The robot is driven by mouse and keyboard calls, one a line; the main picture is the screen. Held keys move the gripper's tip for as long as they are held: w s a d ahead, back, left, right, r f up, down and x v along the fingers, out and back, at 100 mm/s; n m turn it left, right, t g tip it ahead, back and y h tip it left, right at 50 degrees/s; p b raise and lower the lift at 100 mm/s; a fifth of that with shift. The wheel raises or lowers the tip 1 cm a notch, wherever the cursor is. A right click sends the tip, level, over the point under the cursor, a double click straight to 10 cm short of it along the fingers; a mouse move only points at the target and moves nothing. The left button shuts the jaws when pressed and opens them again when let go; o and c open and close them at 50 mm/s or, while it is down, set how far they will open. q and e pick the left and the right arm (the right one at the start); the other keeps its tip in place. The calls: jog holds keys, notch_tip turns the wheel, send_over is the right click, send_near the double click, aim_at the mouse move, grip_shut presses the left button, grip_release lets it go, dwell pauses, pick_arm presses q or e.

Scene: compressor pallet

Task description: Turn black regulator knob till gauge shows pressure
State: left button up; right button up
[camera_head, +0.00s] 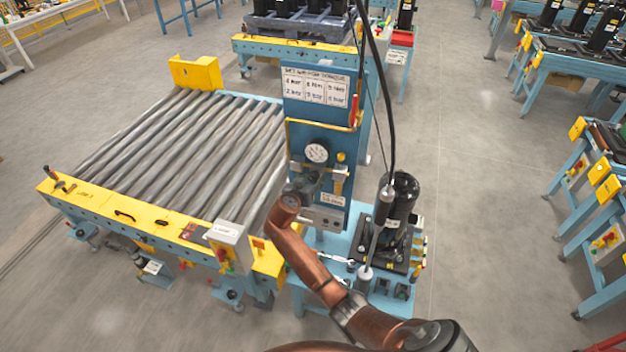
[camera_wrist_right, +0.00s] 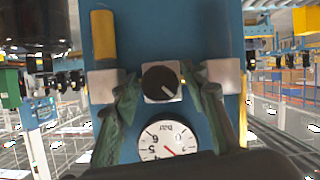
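The black regulator knob (camera_wrist_right: 160,83) sits on a pale block on the blue panel in the right wrist view, with a light mark on its face. My right gripper (camera_wrist_right: 160,86) has its two greenish fingers on either side of the knob, with a small gap visible on each side. The white round gauge (camera_wrist_right: 168,141) lies just below the knob there, its numbers upside down, with a thin red needle; the exact reading is unclear. In the head view the gauge (camera_head: 317,152) is on the panel above my right gripper (camera_head: 306,184), which hides the knob. My left gripper is not in view.
The blue panel (camera_head: 307,131) carries a sign (camera_head: 316,87) and a yellow rail. A roller conveyor (camera_head: 180,145) stands left. A black compressor (camera_head: 402,200) stands right of the panel, with a hanging black cable (camera_head: 388,95) and tool nearby. Open floor lies right.

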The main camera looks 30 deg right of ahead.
jog(key=c, duration=0.9)
jog(key=shift+n, duration=0.3)
jog(key=n+g+h, duration=0.1)
jog(key=n, duration=0.1)
jog(key=shift+w+n+g+h+b, duration=0.1)
jog(key=shift+n+g+h+b, duration=0.2)
jog(key=shift+b, duration=0.05)
jog(key=n+g+h+b, duration=0.1)
jog(key=n, duration=0.2)
jog(key=shift+h, duration=0.4)
jog(key=n+h+b, duration=0.1)
jog(key=n, duration=0.2)
jog(key=shift+f+n+g+h+b, duration=0.1)
jog(key=shift+n+g+h+b, duration=0.2)
jog(key=shift+n+h+b, duration=0.1)
jog(key=n+h, duration=0.1)
jog(key=n, duration=0.2)
jog(key=shift+n+h+b, duration=0.3)
jog(key=shift+b, duration=0.05)
jog(key=shift+a, duration=0.1)
